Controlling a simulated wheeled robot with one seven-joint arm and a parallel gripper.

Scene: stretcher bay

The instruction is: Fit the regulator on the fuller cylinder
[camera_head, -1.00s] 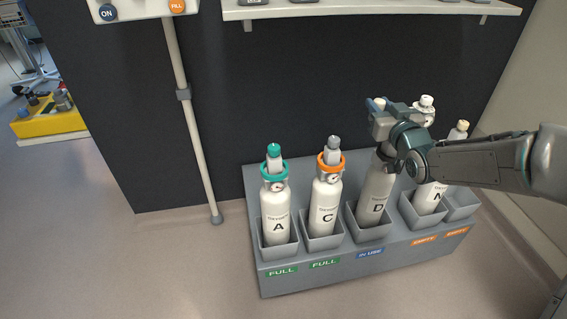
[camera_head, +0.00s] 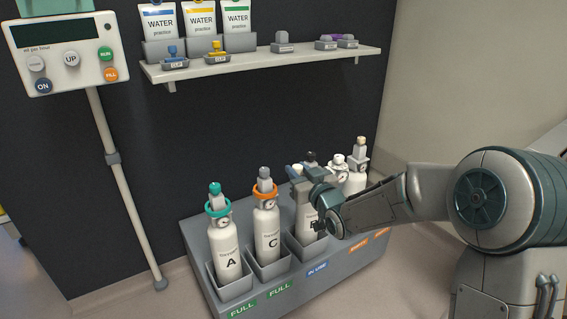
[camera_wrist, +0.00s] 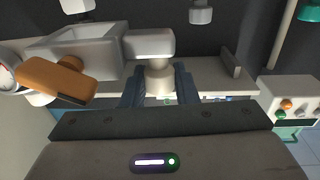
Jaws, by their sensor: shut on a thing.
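My gripper (camera_head: 311,186) is over the cylinder D (camera_head: 309,221) and hides much of its top. In the wrist view my gripper (camera_wrist: 159,88) is shut on a short pale stub of the regulator (camera_wrist: 85,52), a pale grey block with an orange knob and a round gauge at the far left. I cannot tell whether the regulator touches a cylinder valve. Cylinder A (camera_head: 228,252), with a teal collar, and cylinder C (camera_head: 266,232), with an orange collar, stand upright in slots marked FULL; each carries a small gauge too small to read. Cylinder D's slot reads IN USE.
The grey rack (camera_head: 245,290) holds the cylinders; more stand behind my arm, near EMPTY labels. A shelf (camera_head: 262,64) with water bags and clips runs above. A control box (camera_head: 66,55) on a pole (camera_head: 125,190) stands left. Open floor lies in front left.

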